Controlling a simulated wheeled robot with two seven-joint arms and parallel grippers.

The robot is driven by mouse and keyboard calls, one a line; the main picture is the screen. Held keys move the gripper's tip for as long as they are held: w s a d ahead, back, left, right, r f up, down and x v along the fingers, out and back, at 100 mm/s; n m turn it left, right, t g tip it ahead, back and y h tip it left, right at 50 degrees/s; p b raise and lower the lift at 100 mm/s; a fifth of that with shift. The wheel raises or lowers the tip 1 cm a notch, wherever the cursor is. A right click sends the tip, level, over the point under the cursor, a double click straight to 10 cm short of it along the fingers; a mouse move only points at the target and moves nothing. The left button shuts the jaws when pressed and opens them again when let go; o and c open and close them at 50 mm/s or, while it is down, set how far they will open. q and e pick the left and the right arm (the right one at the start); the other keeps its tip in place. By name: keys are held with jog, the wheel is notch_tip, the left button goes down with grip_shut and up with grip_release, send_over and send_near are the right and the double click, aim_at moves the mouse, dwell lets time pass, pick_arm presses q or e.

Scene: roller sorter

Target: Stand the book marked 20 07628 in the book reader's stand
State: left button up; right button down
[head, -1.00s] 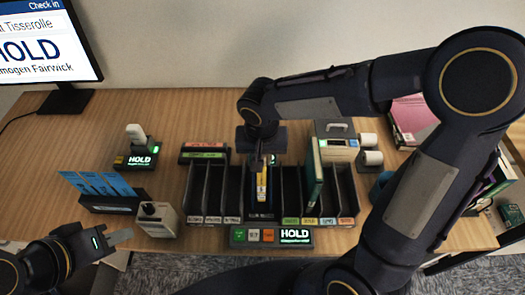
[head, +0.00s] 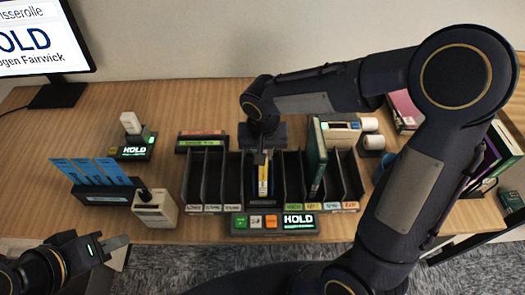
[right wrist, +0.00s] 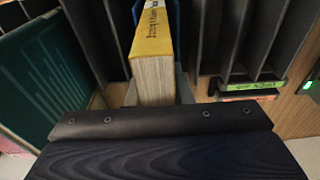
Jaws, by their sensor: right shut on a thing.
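A yellow book (head: 263,182) with a pale page block stands in a middle slot of the black sorter rack (head: 204,180). My right gripper (head: 262,158) reaches down over it from behind. In the right wrist view the yellow book (right wrist: 155,60) sits between the grey fingers (right wrist: 158,92), which are shut on it. A blue surface shows beside the book. The print on its spine is too small to read, so I cannot tell its number. My left gripper (head: 115,243) is at the front left, away from the rack, and its finger gap is unclear. I cannot identify the reader's stand with certainty.
A tall green book (head: 317,155) stands in a slot right of the yellow one. A control box with a HOLD display (head: 275,222) lies before the rack. Another HOLD unit (head: 134,150), blue cards (head: 92,172) and a beige box (head: 155,208) stand left. Bare desk (head: 60,125) lies far left.

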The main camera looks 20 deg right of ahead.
jog(key=shift+f+b, duration=0.55)
jog(key=shift+b, duration=0.05)
jog(key=c, duration=1.2)
grip_release()
jog(key=r, duration=0.5)
jog(key=s+r, duration=0.1)
jog(key=r, duration=0.1)
jog(key=shift+a+r, duration=0.15)
jog(key=shift+r, duration=0.25)
